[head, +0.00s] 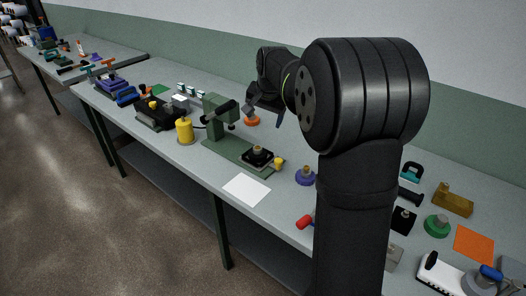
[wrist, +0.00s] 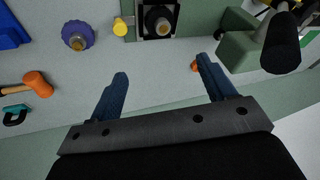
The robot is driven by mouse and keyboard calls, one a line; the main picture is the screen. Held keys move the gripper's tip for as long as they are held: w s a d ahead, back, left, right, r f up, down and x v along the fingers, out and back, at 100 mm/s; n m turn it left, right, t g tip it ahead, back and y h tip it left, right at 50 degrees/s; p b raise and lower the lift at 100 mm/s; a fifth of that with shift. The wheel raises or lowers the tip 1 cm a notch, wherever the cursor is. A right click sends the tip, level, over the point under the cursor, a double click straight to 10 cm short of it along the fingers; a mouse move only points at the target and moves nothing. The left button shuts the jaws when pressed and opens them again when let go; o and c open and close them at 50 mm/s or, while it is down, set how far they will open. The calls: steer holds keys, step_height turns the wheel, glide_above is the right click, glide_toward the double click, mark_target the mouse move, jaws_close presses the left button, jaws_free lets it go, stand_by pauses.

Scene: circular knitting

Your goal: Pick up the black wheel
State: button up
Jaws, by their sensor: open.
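A black wheel-like part with a brassy centre (head: 257,155) sits on the green machine's base, near its front end. In the wrist view, a dark round part with a pale knob (wrist: 158,20) sits in a black square holder at the top edge, partly cut off. My gripper (head: 265,117) is open and empty above the bench, behind the green machine. In the wrist view its blue fingers (wrist: 161,70) are apart, below the dark round part.
The green machine (head: 216,116) stands upright beside my gripper; its black cylinder (wrist: 281,42) shows close by on the right. A purple wheel (head: 305,176), yellow cylinder (head: 184,130) and white sheet (head: 246,190) lie around. A green wall runs along the back.

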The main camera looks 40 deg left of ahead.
step_height(320, 180, down, 3)
steer(key=a+n, duration=0.2)
steer(key=n, duration=0.3)
glide_toward(258, 147)
steer(key=shift+t, duration=0.3)
steer(key=x, duration=0.2)
steer(key=s+x, duration=0.1)
steer(key=x, duration=0.2)
steer(key=shift+f, duration=0.15)
steer(key=shift+x, duration=2.8)
steer(key=shift+w, duration=0.15)
steer(key=shift+c, duration=0.3)
steer(key=c, duration=0.9)
steer(key=shift+r, duration=0.25)
